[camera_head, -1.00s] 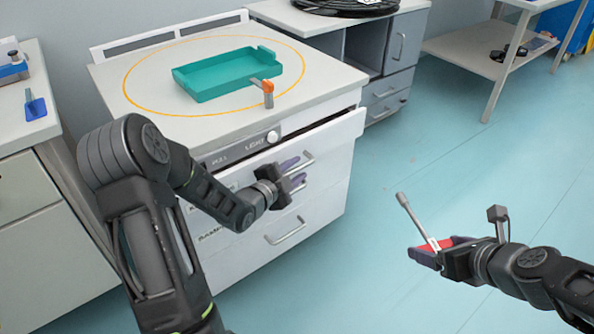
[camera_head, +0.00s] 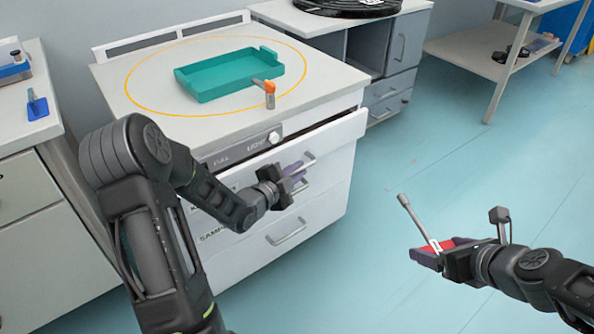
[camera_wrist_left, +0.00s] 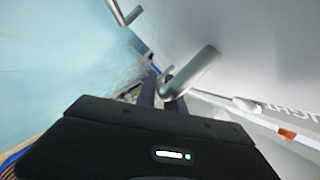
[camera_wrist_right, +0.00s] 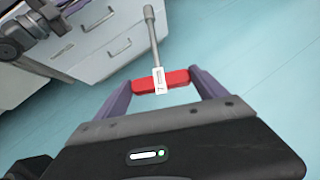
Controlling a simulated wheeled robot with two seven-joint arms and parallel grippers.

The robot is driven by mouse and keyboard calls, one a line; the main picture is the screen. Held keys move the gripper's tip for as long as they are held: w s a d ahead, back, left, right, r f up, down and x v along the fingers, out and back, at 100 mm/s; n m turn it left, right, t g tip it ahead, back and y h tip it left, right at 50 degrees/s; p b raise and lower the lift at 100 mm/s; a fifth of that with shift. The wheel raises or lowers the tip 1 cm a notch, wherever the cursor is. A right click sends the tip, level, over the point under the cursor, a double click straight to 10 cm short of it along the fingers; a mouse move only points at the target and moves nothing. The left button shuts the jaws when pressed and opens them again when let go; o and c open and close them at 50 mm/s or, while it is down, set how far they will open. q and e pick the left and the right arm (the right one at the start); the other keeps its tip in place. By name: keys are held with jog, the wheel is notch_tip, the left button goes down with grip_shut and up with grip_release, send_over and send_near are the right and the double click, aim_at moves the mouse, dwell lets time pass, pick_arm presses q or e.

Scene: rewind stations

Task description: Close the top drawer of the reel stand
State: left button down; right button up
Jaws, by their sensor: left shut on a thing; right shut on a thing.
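The reel stand (camera_head: 310,106) is a white cabinet with a teal tray on top. Its top drawer (camera_head: 335,140) stands partly out, its front jutting past the body. Its bar handle (camera_head: 305,159) also shows in the left wrist view (camera_wrist_left: 196,72). My left gripper (camera_head: 294,172) is shut at this handle, its fingers partly hiding it. The lower drawers look shut. My right gripper (camera_head: 432,252) is away from the stand, over the floor. It is shut on a red-handled tool (camera_wrist_right: 162,82) with a grey shaft and a white label.
The teal tray (camera_head: 225,88) and a small orange-topped post (camera_head: 269,96) are on the stand's top. A side bench (camera_head: 20,125) is at left. A grey cabinet (camera_head: 400,50) with a black reel (camera_head: 345,6) is behind.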

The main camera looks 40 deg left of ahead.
pick_arm(q)
jog(key=shift+a, duration=0.1)
dwell(0.7)
jog(key=a, duration=0.1)
jog(key=w+a+b, duration=0.1)
jog(key=a, duration=0.1)
jog(key=shift+f, duration=0.1)
jog(key=shift+a, duration=0.1)
jog(key=c, duration=1.5)
grip_release()
jog(key=shift+o, duration=0.2)
jog(key=shift+s, duration=0.1)
jog(key=p, duration=0.2)
send_near(295, 160)
jog(key=v, duration=0.5)
